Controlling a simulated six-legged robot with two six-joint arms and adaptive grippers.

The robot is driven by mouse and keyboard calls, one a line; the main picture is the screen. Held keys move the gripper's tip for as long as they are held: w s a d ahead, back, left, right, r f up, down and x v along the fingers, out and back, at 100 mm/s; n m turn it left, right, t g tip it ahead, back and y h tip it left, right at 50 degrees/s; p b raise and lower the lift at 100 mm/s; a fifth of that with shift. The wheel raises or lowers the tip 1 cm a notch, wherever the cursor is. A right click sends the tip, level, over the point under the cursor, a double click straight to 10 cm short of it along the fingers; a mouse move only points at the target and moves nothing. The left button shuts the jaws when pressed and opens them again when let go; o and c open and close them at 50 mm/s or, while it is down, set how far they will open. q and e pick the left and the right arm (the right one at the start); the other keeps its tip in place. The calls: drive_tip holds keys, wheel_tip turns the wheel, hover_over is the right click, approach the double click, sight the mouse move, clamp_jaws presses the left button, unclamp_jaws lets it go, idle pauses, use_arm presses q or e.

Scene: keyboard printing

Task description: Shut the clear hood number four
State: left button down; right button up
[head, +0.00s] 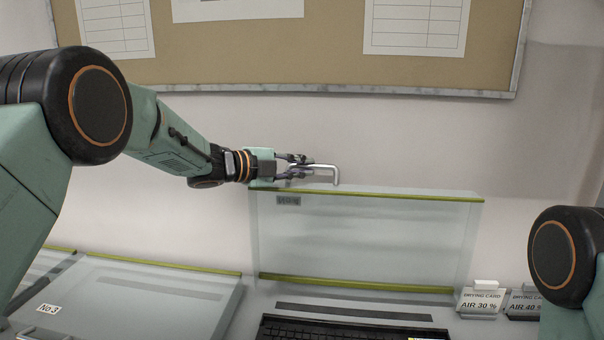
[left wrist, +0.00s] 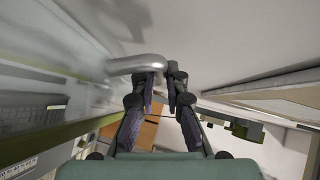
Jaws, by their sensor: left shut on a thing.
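The clear hood (head: 365,240) stands raised and upright against the wall behind a black keyboard (head: 340,331), with yellow-green strips along its top and bottom edges. A small grey label near its top left is too small to read. It is just right of the hood marked No 3, and I take it as number four. Its bent metal handle (head: 334,172) sticks out at the top edge; it also shows in the left wrist view (left wrist: 135,64). My left gripper (head: 303,168) is shut on this handle; its fingers also show in the left wrist view (left wrist: 163,78). My right gripper is out of view.
A lowered clear hood (head: 130,295) marked No 3 lies at the left. Two drying cards, AIR 30 % (head: 480,301) and AIR 40 % (head: 524,303), stand right of the raised hood. A cork board (head: 330,60) hangs on the wall above. My right arm shows at the right edge.

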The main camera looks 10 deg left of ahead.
use_arm(q)
drive_tip(key=s+f+m+t+h+b, duration=0.1)
drive_tip(key=s+f+m+b, duration=0.1)
drive_tip(key=s+b, duration=0.6)
drive_tip(key=s+f+m+t+h+b, duration=0.2)
drive_tip(key=s+b, duration=0.6)
drive_tip(key=b, duration=0.8)
drive_tip(key=shift+s+m, duration=0.25)
drive_tip(key=shift+m, duration=0.15)
drive_tip(key=c, duration=1.4)
unclamp_jaws()
drive_tip(key=shift+s+d, duration=0.1)
